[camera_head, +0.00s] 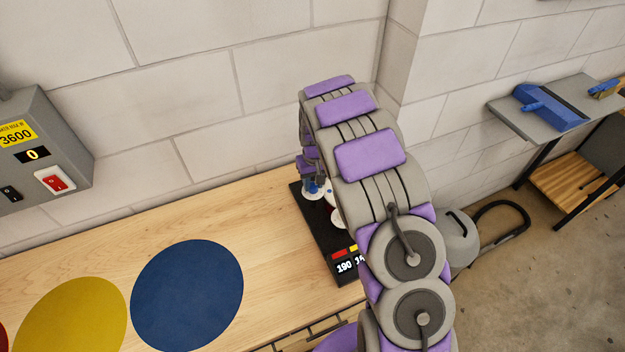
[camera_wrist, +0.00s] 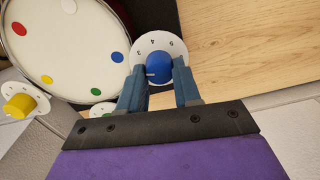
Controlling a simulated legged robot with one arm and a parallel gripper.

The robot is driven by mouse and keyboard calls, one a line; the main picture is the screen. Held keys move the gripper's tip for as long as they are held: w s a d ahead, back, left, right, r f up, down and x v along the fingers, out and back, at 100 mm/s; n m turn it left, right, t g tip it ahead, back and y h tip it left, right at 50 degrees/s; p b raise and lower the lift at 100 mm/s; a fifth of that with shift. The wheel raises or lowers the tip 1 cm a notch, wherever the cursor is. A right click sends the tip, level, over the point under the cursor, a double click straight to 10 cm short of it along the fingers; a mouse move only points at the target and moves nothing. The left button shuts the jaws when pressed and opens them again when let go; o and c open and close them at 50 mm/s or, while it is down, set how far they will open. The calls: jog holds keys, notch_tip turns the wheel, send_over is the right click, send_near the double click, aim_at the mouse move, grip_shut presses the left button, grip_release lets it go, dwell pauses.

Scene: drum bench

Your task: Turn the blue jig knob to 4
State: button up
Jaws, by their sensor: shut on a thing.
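The blue jig knob (camera_wrist: 158,66) sits on a round white dial (camera_wrist: 147,42) with printed numbers, small and tilted in the wrist view. A pale mark shows on the knob's left side; I cannot tell for sure which number it meets. My gripper (camera_wrist: 159,74) has its two blue-grey fingers on either side of the knob and is shut on it. In the head view the blue knob (camera_head: 311,189) shows small on the black jig board (camera_head: 318,236). My arm hides much of the board there.
A drum with colored dots (camera_wrist: 68,50) and a yellow knob (camera_wrist: 19,106) lie left of the blue knob in the wrist view. A grey control box (camera_head: 42,150) hangs on the wall. The wooden bench (camera_head: 190,222) bears large colored discs, including a blue one (camera_head: 188,295).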

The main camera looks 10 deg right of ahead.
jog(key=m+p, duration=0.1)
jog(key=m, duration=0.2)
jog(key=shift+r+m, duration=0.1)
jog(key=shift+m, duration=0.3)
jog(key=m+p, duration=0.1)
jog(key=m, duration=0.2)
jog(key=shift+s+d+m, duration=0.1)
jog(key=shift+m, duration=0.2)
jog(key=m+p, duration=0.1)
jog(key=m, duration=0.2)
jog(key=shift+m, duration=0.3)
jog(key=shift+m+t, duration=0.3)
jog(key=shift+m, duration=1.3)
jog(key=o, duration=1.1)
jog(key=shift+c, duration=0.2)
